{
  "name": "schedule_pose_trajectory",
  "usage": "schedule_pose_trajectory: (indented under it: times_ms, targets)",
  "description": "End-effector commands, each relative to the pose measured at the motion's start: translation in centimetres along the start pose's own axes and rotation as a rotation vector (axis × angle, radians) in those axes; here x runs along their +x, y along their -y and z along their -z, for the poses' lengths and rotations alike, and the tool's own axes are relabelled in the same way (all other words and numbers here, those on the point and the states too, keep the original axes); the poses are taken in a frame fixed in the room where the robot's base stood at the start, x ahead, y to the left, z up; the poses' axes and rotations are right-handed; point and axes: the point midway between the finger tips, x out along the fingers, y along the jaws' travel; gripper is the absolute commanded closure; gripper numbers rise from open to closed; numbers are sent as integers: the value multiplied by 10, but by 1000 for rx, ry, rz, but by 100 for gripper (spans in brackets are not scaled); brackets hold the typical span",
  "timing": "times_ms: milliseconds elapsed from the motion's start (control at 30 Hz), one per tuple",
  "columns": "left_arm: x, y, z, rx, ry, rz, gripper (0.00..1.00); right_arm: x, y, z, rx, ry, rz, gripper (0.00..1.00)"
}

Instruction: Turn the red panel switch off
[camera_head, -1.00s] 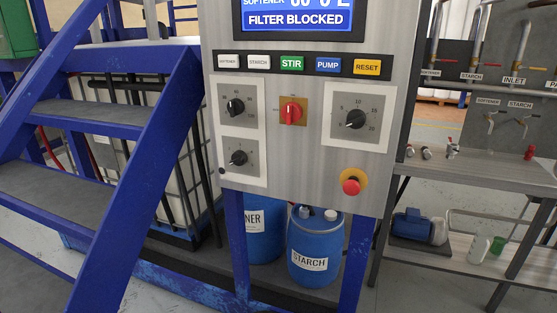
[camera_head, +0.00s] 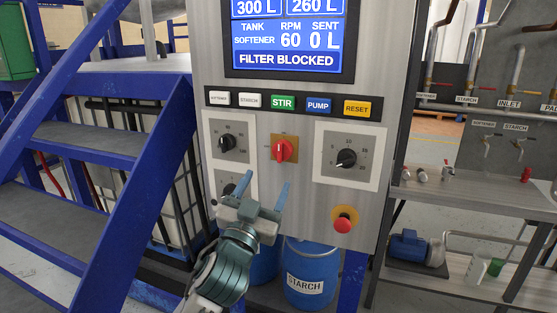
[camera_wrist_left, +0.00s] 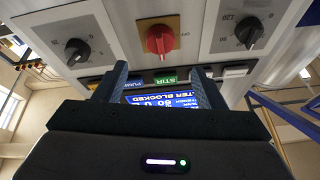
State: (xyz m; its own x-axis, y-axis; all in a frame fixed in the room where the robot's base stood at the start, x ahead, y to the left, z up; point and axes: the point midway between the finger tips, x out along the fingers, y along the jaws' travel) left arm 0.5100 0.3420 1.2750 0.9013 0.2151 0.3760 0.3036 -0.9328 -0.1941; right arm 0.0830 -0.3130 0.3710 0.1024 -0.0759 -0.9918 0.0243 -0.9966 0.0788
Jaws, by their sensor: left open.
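The red panel switch (camera_head: 283,149) is a red rotary knob on an orange-yellow plate in the middle of the grey control panel. Its handle stands roughly upright in the head view. My right gripper is not in view.
Black dials sit left (camera_head: 228,142) and right (camera_head: 346,158) of the switch. A row of buttons, with a green STIR button (camera_head: 283,102), lies above it. A red mushroom button (camera_head: 343,224) is at lower right. Blue stairs (camera_head: 130,190) stand left and a shelf (camera_head: 480,190) right.

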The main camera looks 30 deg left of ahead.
Motion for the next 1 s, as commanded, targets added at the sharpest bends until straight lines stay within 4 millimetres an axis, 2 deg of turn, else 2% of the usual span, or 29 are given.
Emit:
schedule_pose_trajectory:
  times_ms: [67,100,300,400,600,867,1000]
  targets:
    - [11,0,0,-1,-4,1,36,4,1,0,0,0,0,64]
    - [23,1,5,0,0,1,36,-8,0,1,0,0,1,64]
    - [62,1,4,-1,2,0,36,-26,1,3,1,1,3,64]
    - [75,0,3,0,1,-1,36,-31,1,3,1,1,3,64]
    - [88,0,1,0,0,-2,36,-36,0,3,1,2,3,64]
    - [88,0,0,0,1,-2,36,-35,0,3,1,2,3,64]
    - [88,0,0,0,1,-2,60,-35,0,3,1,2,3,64]
